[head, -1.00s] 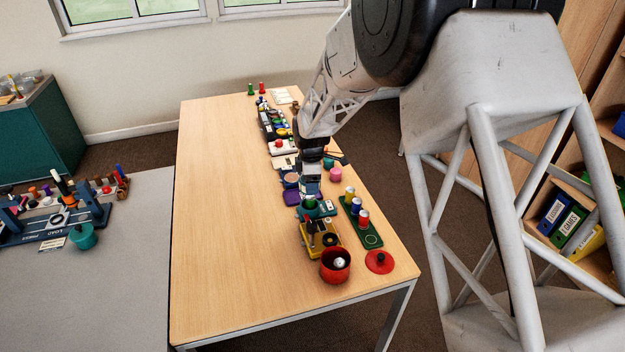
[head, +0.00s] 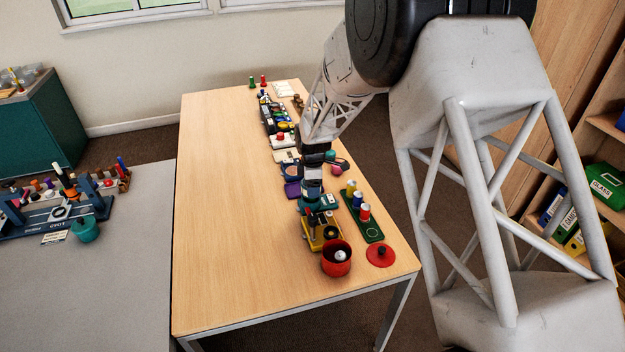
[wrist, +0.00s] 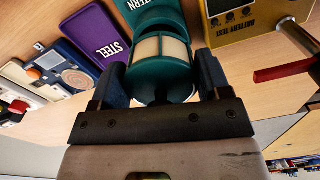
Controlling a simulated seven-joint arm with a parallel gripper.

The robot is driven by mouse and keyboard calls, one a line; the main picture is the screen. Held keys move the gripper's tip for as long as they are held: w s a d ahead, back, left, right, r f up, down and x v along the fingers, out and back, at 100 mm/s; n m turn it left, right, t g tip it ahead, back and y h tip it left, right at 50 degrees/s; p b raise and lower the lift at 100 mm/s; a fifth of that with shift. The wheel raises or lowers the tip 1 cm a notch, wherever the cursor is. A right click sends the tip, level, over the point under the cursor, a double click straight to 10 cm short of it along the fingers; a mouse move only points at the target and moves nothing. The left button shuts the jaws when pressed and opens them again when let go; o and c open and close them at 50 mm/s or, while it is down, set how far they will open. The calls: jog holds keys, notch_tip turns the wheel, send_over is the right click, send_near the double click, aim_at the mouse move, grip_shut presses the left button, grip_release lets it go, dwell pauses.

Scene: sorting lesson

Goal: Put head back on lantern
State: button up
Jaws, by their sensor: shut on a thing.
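My gripper (wrist: 162,78) is shut on the teal lantern head (wrist: 150,74), which has cream window panels. The head sits between the two dark fingers in the wrist view. Just beyond it is the teal lantern base (wrist: 150,12), with part of the word LANTERN on it. The head and base overlap in this view, and I cannot tell whether they touch. In the head view my gripper (head: 312,203) is low over the row of things on the wooden table, at the teal lantern, and hides part of it.
A yellow battery test box (wrist: 235,18) stands right of the held head; a purple steel tray (wrist: 100,36) is on the left. In the head view, a red pot (head: 337,266), red lid (head: 381,256) and green battery rack (head: 372,232) stand nearby. The table's left half is clear.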

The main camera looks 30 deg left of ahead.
jog(key=shift+f, duration=0.9)
jog(key=shift+f, duration=0.2)
dwell(2.1)
jog(key=o, duration=1)
jog(key=shift+r, duration=0.15)
jog(key=shift+r, duration=3.3)
grip_shut()
jog(key=shift+f, duration=0.25)
